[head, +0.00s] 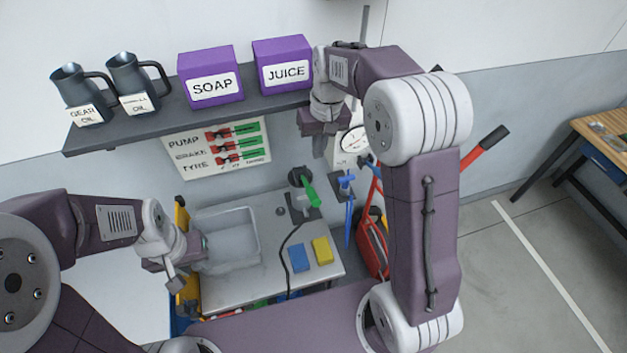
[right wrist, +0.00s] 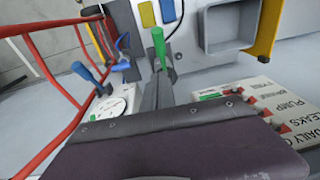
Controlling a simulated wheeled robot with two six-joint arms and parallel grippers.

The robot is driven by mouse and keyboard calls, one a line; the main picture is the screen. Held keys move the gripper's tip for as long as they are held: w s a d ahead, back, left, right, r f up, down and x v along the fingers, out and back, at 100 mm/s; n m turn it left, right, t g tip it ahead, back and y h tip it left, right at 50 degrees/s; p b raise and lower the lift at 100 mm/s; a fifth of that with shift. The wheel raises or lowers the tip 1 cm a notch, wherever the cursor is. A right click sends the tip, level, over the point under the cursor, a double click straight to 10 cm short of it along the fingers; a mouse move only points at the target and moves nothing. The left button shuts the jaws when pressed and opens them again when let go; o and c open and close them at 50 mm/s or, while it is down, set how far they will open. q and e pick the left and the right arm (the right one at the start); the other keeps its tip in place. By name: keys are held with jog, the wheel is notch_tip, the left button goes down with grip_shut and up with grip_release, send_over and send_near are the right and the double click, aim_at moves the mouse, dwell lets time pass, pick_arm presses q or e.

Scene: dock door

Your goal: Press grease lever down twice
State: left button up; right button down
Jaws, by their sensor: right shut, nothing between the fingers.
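A green-handled lever (head: 309,192) sticks out from a dark wall mount above the bench; it shows upright in the right wrist view (right wrist: 159,45). A blue-handled lever (head: 347,183) is on a dark plate to its right. No readable label shows which one is the grease lever. My right gripper (head: 319,150) is shut and empty, above the green lever and left of a round gauge (head: 355,139). In the right wrist view its grey fingers point toward the green lever; I cannot tell whether they touch. My left gripper (head: 176,283) hangs by the sink, its jaws unclear.
A shelf (head: 160,121) above holds two jugs and purple SOAP (head: 211,75) and JUICE (head: 283,64) boxes. A wall chart (head: 215,149) hangs below it. A grey sink (head: 228,238), blue and yellow sponges and a dark cable are on the bench. A red-framed cart (head: 372,240) stands right.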

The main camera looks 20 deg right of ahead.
jog(key=shift+w+f, duration=0.15)
jog(key=p, duration=0.2)
send_over(312, 191)
jog(key=w+d, duration=0.1)
notch_tip(312, 191, down, 9)
jog(key=shift+f, duration=0.1)
jog(key=f, duration=0.1)
jog(key=f+p, duration=0.1)
jog(key=s+f, duration=0.1)
jog(key=shift+a+f+p, duration=0.15)
jog(key=shift+a+p, duration=0.1)
jog(key=shift+p, duration=0.05)
jog(key=shift+s+a+f, duration=0.1)
jog(key=shift+s+f, duration=0.2)
jog(key=shift+f, duration=0.05)
jog(key=shift+w+f, duration=0.1)
